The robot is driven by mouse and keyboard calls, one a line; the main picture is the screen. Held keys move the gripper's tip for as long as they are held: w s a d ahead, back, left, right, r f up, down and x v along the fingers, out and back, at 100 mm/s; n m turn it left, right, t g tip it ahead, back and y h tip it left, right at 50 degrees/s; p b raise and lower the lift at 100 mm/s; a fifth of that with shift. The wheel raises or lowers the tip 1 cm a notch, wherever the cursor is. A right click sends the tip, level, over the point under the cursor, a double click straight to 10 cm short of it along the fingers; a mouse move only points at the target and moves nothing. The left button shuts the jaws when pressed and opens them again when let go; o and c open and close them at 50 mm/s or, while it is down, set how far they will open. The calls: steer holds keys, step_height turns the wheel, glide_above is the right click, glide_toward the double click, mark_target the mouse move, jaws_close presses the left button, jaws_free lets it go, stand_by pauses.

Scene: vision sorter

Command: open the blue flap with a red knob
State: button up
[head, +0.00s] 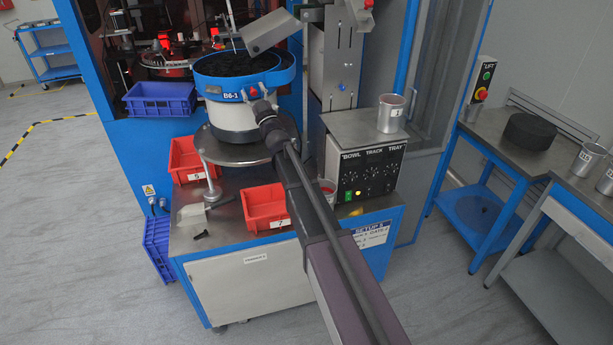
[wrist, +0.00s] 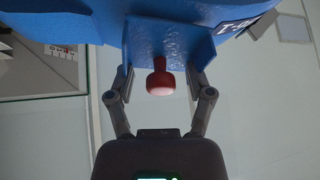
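The blue flap (wrist: 185,42) fills the upper middle of the wrist view, on the blue rim of the bowl (wrist: 70,25). Its red knob (wrist: 160,82) points toward my gripper (wrist: 161,84). My gripper is open, with one finger on each side of the knob and a clear gap on both sides. The fingertips overlap the flap's side edges in the picture; I cannot tell whether they touch it. In the head view the red knob (head: 253,91) shows small on the front of the bowl marked B6-1 (head: 215,94), just beyond my gripper (head: 260,103).
Red bins (head: 265,207) and (head: 188,160) stand on the bench below the bowl. A control box (head: 368,172) with a metal cup (head: 391,113) on top is to the right. A metal chute (head: 268,32) hangs above the bowl. Blue crates (head: 160,100) are at left.

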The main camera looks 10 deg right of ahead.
steer(key=shift+w+r+g+h+p, duration=0.4)
steer(key=shift+g+p, duration=0.4)
steer(key=shift+p, duration=0.65)
steer(key=b+v, duration=0.5)
steer(key=v, duration=0.9)
steer(key=s+d+f+m+g+h+p, duration=0.1)
steer(key=s+d+f+m+g+h, duration=0.2)
steer(key=f, duration=0.5)
steer(key=s+d+f+m+g+h+p, duration=0.1)
steer(key=s+d+f+m+g+h, duration=0.3)
steer(key=s+f+g, duration=0.3)
steer(key=shift+s+d+f+g+h, duration=0.2)
steer(key=shift+d+f+g+h, duration=0.3)
steer(key=shift+f+g+h, duration=0.5)
steer(key=shift+w+r+y, duration=0.15)
steer(key=shift+y, duration=0.15)
